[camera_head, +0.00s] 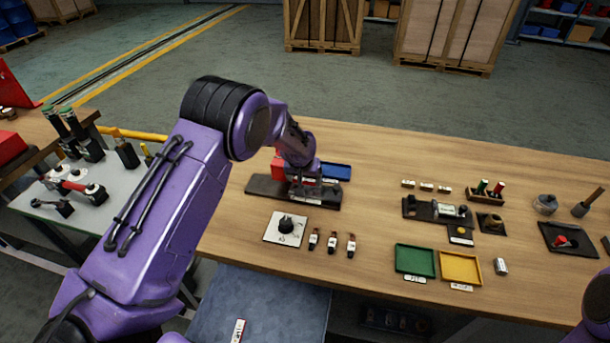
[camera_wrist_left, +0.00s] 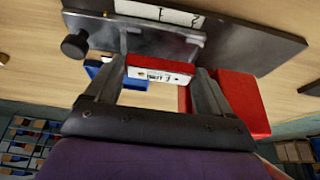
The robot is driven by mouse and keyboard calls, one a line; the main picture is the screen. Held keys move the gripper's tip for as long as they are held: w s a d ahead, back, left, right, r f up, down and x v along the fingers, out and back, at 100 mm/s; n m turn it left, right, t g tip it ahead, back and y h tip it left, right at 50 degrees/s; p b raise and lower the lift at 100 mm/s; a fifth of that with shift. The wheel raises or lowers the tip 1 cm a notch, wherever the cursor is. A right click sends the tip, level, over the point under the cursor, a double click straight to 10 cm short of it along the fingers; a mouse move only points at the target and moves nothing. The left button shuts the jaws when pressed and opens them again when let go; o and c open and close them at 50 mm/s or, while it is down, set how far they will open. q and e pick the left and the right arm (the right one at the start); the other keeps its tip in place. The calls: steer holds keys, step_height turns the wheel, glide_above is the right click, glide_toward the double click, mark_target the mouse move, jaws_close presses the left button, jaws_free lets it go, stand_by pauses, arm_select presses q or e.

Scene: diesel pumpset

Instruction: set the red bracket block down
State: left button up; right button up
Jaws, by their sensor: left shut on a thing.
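My left gripper (camera_head: 303,188) is low over the dark base plate (camera_head: 265,187) on the wooden bench. In the left wrist view its fingers (camera_wrist_left: 158,88) are closed on a red bracket block (camera_wrist_left: 160,61) with a white label. A larger red piece (camera_wrist_left: 240,100) shows beside the right finger there, and a red patch (camera_head: 278,167) shows left of the gripper in the head view. I cannot tell if it joins the held block. The plate (camera_wrist_left: 265,35) lies just beyond the fingertips; contact with the block is unclear. My right gripper is out of view.
A blue tray (camera_head: 336,171) is close to the right of the gripper. A white card with a black part (camera_head: 286,226) and several small labelled parts (camera_head: 331,241) lie in front. Green (camera_head: 415,260) and yellow (camera_head: 460,267) trays are further right.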

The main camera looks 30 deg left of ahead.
arm_select(q)
steer(key=shift+b+x, duration=0.4)
steer(key=shift+x, duration=0.65)
steer(key=shift+s+d+r, duration=0.1)
steer(key=shift+s, duration=0.25)
arm_select(e)
steer(key=shift+f, duration=0.8)
arm_select(q)
steer(key=shift+f, duration=0.25)
arm_select(e)
steer(key=shift+f, duration=0.15)
